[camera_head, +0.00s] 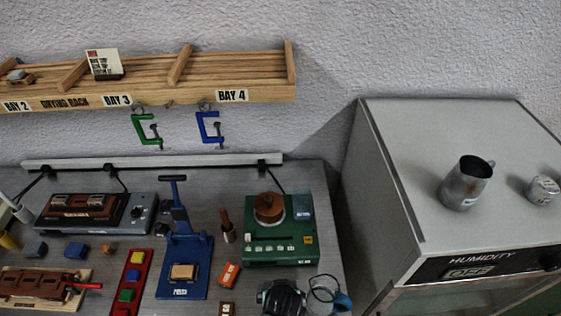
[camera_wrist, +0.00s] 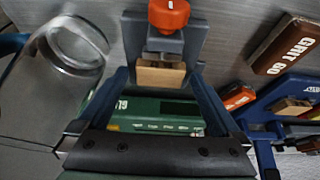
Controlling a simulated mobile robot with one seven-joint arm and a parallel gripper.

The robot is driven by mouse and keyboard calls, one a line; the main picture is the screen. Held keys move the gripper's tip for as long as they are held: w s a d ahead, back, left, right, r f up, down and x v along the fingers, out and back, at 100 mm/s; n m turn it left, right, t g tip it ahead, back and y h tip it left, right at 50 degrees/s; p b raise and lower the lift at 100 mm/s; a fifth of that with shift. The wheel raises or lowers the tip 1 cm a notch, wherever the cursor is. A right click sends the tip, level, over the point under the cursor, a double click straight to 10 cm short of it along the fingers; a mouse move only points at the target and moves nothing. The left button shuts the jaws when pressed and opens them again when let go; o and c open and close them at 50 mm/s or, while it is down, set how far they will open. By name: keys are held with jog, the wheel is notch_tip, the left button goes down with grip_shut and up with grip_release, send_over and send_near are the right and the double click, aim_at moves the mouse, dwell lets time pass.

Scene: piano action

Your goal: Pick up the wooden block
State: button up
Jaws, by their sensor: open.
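A small tan wooden block (camera_wrist: 160,76) shows in the upper middle of the wrist view, against a grey fixture with an orange knob on top. My gripper (camera_wrist: 158,88) is open, its two dark blue fingers standing apart on either side of the block's place in the picture. Nothing is held; I cannot tell whether the fingers touch the block. In the head view this block is not clearly seen. Another tan block (camera_head: 184,271) sits on the blue press, which also shows at the right of the wrist view.
A green scale (camera_head: 280,246) with a brown round piece stands behind. An orange box (camera_head: 228,274) and a brown grit block (camera_wrist: 284,44) lie nearby. A grey humidity cabinet (camera_head: 440,150) bounds the right.

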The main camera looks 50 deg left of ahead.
jog(key=shift+c, duration=0.2)
jog(key=c, duration=1.2)
jog(key=shift+r, duration=0.1)
